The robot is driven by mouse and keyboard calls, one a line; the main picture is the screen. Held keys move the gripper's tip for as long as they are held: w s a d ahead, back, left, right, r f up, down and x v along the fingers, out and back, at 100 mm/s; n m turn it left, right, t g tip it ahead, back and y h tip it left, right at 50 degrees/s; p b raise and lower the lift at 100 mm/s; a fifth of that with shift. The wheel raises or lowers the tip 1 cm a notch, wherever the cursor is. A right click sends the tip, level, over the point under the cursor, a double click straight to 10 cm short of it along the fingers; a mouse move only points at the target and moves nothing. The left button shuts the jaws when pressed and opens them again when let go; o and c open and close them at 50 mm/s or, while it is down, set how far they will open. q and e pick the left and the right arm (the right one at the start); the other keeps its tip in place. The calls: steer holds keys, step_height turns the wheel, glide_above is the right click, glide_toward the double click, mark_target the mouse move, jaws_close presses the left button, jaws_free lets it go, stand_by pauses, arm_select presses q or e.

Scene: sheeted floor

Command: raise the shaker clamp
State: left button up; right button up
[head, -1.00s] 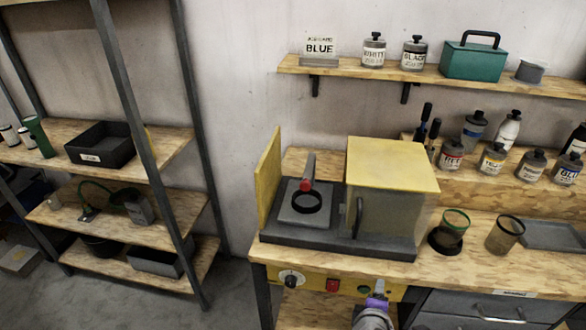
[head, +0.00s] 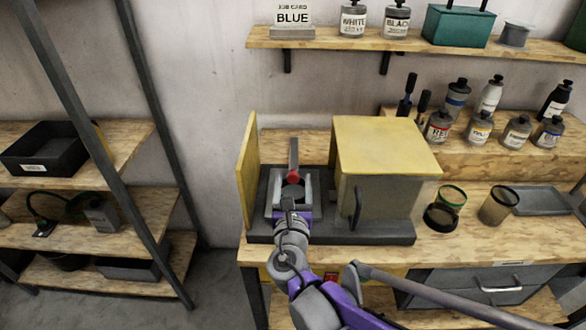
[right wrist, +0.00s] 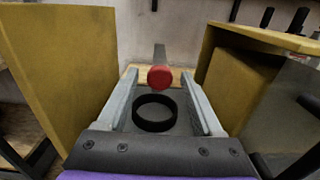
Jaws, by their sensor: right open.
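The shaker (head: 404,232) stands on the bench with a dark base, an upright yellow panel at its left and a yellow-topped housing at its right. Its clamp (head: 294,153) is a grey bar with a red knob (head: 294,176) at its near end. The bar and knob (right wrist: 160,77) also show in the right wrist view, above a black ring (right wrist: 155,113) on the grey plate. My right gripper (head: 293,181) is open over the plate. The knob appears between its fingertips; contact cannot be told. My left gripper is not in view.
The yellow panel (head: 247,175) stands close left of my right gripper, and the housing (head: 385,147) with its dark handle stands close right. Two cups (head: 498,205) and a grey tray (head: 543,201) are farther right. Paint bottles (head: 480,127) line the raised shelf behind.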

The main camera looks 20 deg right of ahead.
mark_target(294, 168)
steer(key=shift+x, duration=2.4)
jaws_close()
